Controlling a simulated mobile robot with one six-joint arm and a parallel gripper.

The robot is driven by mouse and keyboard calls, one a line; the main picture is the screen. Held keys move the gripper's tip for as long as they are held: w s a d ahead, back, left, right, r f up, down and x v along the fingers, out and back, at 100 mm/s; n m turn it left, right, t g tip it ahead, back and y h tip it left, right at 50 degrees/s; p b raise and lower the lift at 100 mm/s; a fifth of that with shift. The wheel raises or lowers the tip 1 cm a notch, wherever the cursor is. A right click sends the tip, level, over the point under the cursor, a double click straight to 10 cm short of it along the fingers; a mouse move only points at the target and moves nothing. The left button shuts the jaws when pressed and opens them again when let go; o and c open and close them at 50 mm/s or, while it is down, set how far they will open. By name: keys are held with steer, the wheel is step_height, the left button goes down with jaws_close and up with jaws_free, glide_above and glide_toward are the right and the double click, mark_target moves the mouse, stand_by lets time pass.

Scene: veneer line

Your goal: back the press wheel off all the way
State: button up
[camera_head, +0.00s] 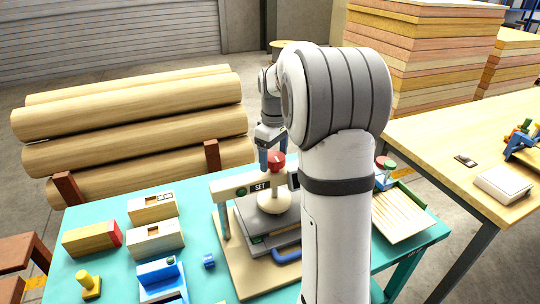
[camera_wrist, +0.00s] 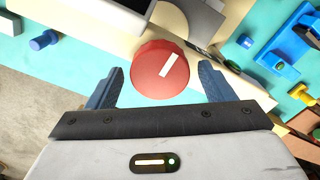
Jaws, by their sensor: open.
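The press wheel (camera_head: 276,159) is a round red knob on top of the press (camera_head: 237,187), whose pale crossbeam carries a "SET" label and a green dot. In the wrist view the red wheel (camera_wrist: 150,78) shows a white line slanting up to the right. My gripper (camera_head: 270,158) is above the press at the wheel. In the wrist view its blue fingers (camera_wrist: 162,72) are open, one on each side of the wheel, with a visible gap on both sides. Below the beam, a pale round part (camera_head: 274,203) sits over grey plates (camera_head: 252,218). My arm hides the press's right side.
The teal table (camera_head: 110,260) also holds wooden blocks (camera_head: 152,238), a blue fixture (camera_head: 161,283), a yellow peg (camera_head: 90,285) and a small blue peg (camera_head: 209,261). A slatted tray (camera_head: 405,215) is at the right. Logs (camera_head: 130,110) and stacked boards (camera_head: 425,50) stand behind.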

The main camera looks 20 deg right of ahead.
mark_target(274, 156)
step_height(274, 156, up, 8)
steer(key=shift+f, duration=0.1)
stand_by(0.5)
steer(key=shift+a, duration=0.1)
steer(key=s+a+f+m+t, duration=0.1)
steer(key=s+a, duration=0.3)
steer(key=s, duration=0.4)
steer(key=s+a+f+m+t, duration=0.1)
steer(key=s+a+f+m, duration=0.2)
steer(key=s, duration=0.6)
steer(key=s+a+f+m+t, duration=0.1)
steer(key=s+a+f+m, duration=0.1)
steer(key=s+a, duration=0.3)
steer(key=s+f, duration=0.1)
steer(key=s, duration=0.2)
steer(key=shift+s+f, duration=0.25)
steer(key=shift+s, duration=0.05)
